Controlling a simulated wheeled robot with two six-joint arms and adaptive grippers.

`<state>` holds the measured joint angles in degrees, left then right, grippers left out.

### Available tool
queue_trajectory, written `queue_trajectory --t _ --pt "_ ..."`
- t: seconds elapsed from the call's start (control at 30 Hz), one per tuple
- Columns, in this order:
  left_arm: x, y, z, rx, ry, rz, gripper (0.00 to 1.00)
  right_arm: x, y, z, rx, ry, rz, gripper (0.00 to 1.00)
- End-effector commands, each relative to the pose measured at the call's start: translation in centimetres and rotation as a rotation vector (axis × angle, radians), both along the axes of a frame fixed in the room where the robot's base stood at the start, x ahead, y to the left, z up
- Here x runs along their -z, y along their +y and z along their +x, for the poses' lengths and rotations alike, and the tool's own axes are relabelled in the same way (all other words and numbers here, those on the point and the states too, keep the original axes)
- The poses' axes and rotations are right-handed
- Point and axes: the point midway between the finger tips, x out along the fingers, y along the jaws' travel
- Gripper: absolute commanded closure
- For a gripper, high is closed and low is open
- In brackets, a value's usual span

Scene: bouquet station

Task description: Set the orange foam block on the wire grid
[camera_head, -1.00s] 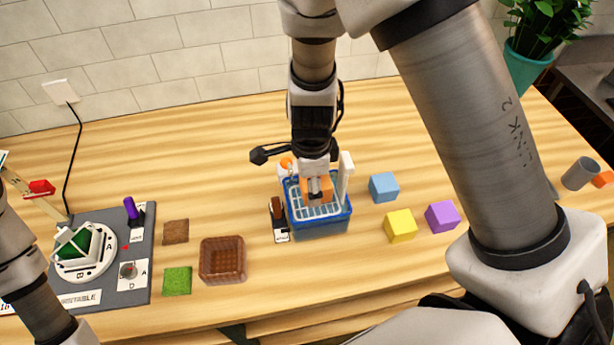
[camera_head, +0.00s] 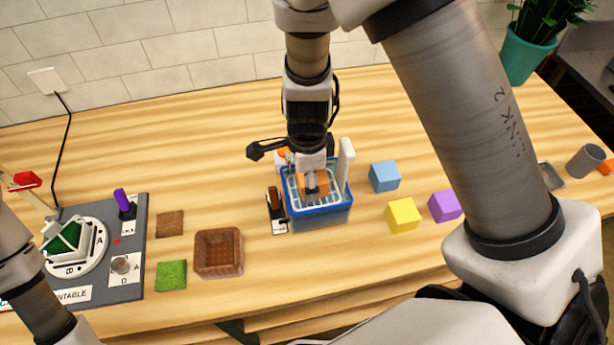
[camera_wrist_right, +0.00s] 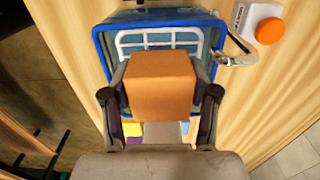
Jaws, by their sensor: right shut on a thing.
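The orange foam block (camera_wrist_right: 160,84) is held between the two fingers of my right gripper (camera_wrist_right: 160,100) in the right wrist view. In the head view the block (camera_head: 318,182) shows partly behind my right gripper (camera_head: 313,187). It is over the white wire grid (camera_head: 325,198), which lies in the blue tub (camera_head: 322,219). The grid (camera_wrist_right: 160,38) also shows beyond the block in the wrist view. I cannot tell whether the block touches the grid.
A white post (camera_head: 345,162) stands at the tub's right rear. A switch panel (camera_head: 277,212) lies at its left. Blue (camera_head: 384,176), yellow (camera_head: 403,215) and purple (camera_head: 445,206) blocks sit to the right. A brown tray (camera_head: 219,253) is to the left.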

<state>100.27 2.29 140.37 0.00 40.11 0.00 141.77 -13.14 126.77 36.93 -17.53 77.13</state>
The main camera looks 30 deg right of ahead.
Motion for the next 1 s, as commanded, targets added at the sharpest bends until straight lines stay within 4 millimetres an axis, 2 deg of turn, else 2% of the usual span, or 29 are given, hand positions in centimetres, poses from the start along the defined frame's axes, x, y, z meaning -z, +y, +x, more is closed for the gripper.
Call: queue_trajectory --t 0.43,0.47,0.5,0.53,0.77,0.8,1.0 --pt "-0.06 0.00 -0.01 0.000 0.000 0.000 0.00 0.03 0.06 -0.09 -0.001 0.000 -0.001 0.57" --pt "-0.06 0.00 -0.01 0.000 0.000 0.000 0.00 0.03 0.06 -0.09 -0.001 0.000 -0.001 0.30" --pt "-0.06 0.00 -0.01 0.000 0.000 0.000 0.00 0.03 0.06 -0.09 -0.001 0.000 0.000 0.16" --pt "-0.06 0.00 -0.01 0.000 0.000 0.000 0.00 0.03 0.06 -0.09 -0.001 0.000 0.000 0.11" --pt "-0.06 0.00 -0.01 0.000 0.000 0.000 0.00 0.03 0.06 -0.08 0.000 0.000 0.000 0.11" --pt "-0.06 0.00 -0.01 0.000 0.000 0.000 0.00 0.03 0.06 -0.08 0.000 0.000 0.000 0.01" --pt "-0.06 0.00 0.00 0.000 0.000 0.000 0.00 0.02 0.06 -0.09 0.000 0.000 0.000 0.00"
